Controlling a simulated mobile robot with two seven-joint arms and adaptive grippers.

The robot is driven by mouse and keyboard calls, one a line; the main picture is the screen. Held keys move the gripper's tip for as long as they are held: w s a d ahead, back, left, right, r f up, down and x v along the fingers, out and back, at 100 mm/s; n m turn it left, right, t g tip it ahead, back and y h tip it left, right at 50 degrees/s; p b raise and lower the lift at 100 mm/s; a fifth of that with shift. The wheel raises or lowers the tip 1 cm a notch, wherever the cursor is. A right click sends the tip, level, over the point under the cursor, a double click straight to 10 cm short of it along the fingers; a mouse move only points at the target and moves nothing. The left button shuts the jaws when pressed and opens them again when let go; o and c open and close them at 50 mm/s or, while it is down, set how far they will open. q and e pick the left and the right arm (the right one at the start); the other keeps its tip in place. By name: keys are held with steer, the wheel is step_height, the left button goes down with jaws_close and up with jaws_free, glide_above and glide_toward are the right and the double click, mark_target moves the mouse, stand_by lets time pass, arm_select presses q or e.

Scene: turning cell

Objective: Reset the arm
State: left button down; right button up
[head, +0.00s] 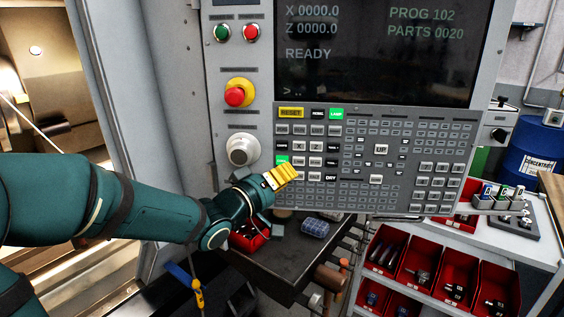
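My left arm comes in from the left, and its gripper (284,176) is in front of the lower left part of the control panel keypad (400,190). Its yellow fingers look closed together with nothing between them. The fingertips are close to the keys beside a green-lit key (282,160); I cannot tell whether they touch. They hide a few keys. The screen (375,50) above reads X 0000.0, Z 0000.0, READY, PROG 102 and PARTS 0020. My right gripper is not in view.
A red emergency button (235,97), a grey knob (240,150), and green (222,32) and red (251,32) buttons line the panel's left side. Below are a dark tool bench (285,262) and red bins (420,262). A blue drum (527,150) stands at right.

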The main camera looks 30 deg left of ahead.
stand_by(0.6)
arm_select(q)
steer(key=w+d+f+m+g+b, duration=0.1)
steer(key=d+f+g, duration=0.3)
steer(key=f, duration=1)
steer(key=w+d+f+g+b, duration=0.1)
steer(key=d+f+g, duration=0.3)
steer(key=f, duration=1.1)
steer(key=s+d+f+m+g, duration=0.1)
steer(key=s+d+f+g, duration=0.1)
steer(key=s+d+f, duration=0.2)
steer(key=s+d+f+m+g+b, duration=0.1)
steer(key=s+d+f+m+g, duration=0.1)
steer(key=s+f, duration=0.5)
steer(key=s+d+f+m+g, duration=0.2)
steer(key=s+d+f+g, duration=0.2)
steer(key=f, duration=0.6)
steer(key=shift+s+d+f+b, duration=0.2)
steer(key=shift+s+d+b, duration=0.2)
steer(key=shift+s+d, duration=0.6)
steer(key=shift+a, duration=0.15)
